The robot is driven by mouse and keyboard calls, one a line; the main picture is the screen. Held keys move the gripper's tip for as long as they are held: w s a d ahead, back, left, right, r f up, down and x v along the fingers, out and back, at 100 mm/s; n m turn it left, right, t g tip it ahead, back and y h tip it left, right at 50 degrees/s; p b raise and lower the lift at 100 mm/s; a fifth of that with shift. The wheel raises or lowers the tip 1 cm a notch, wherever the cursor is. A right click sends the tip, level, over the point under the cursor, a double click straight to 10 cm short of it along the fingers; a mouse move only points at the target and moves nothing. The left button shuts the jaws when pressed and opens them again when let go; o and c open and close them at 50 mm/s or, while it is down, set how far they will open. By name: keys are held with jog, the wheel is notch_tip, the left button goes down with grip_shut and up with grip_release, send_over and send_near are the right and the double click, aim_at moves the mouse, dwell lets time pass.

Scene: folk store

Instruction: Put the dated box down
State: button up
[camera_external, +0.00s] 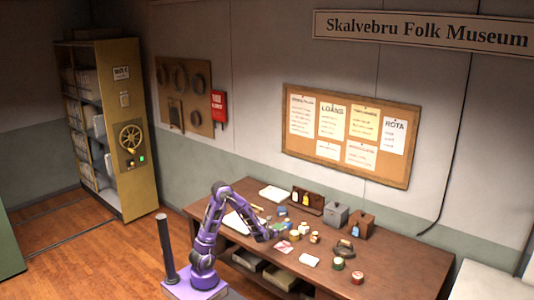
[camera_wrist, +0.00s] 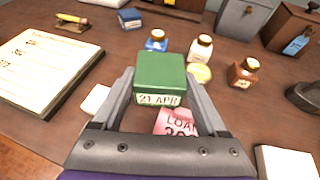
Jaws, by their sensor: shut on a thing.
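The dated box is green with a white label reading "21 APR" (camera_wrist: 160,72). My gripper (camera_wrist: 161,84) is shut on it, with one finger on each side, in the wrist view. In the external view my gripper (camera_external: 265,235) is over the front part of the brown table (camera_external: 330,275); the box is too small to make out there. I cannot tell the box's height above the table.
A blue box (camera_wrist: 130,18), blue bottle (camera_wrist: 157,40), white bottle (camera_wrist: 202,46), yellow-green round tin (camera_wrist: 200,73) and brown bottle (camera_wrist: 243,72) stand behind. A grey box (camera_wrist: 243,17) and a wooden box (camera_wrist: 291,28) stand at the back right.

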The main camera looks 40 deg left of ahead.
jog(key=w+d+m+h, duration=0.1)
jog(key=w, duration=0.3)
jog(key=w+d+m+h+p, duration=0.1)
jog(key=w+d+h, duration=0.1)
jog(key=w, duration=0.1)
jog(key=w+d+m+h, duration=0.2)
jog(key=w, duration=0.2)
jog(key=shift+w, duration=0.35)
jog(key=w+r+m+h, duration=0.1)
jog(key=w, duration=0.2)
jog(key=w+r+m+h, duration=0.1)
jog(key=w+m+h, duration=0.1)
jog(key=w, duration=0.1)
jog(key=w+a+r+m+h+p, duration=0.1)
jog(key=w+h, duration=0.1)
jog(key=w, duration=0.1)
jog(key=shift+m+g, duration=0.3)
jog(key=shift+g, duration=0.1)
jog(key=w+a+m+g+h+b, duration=0.35)
jog(key=w+a, duration=0.35)
jog(key=a, duration=0.3)
jog(key=shift+t, duration=0.45)
notch_tip(320, 180, down, 10)
jog(key=shift+s+a+f, duration=0.1)
jog(key=shift+a+f, duration=0.05)
jog(key=shift+f, duration=0.05)
jog(key=o, duration=1.2)
jog(key=shift+c, duration=0.2)
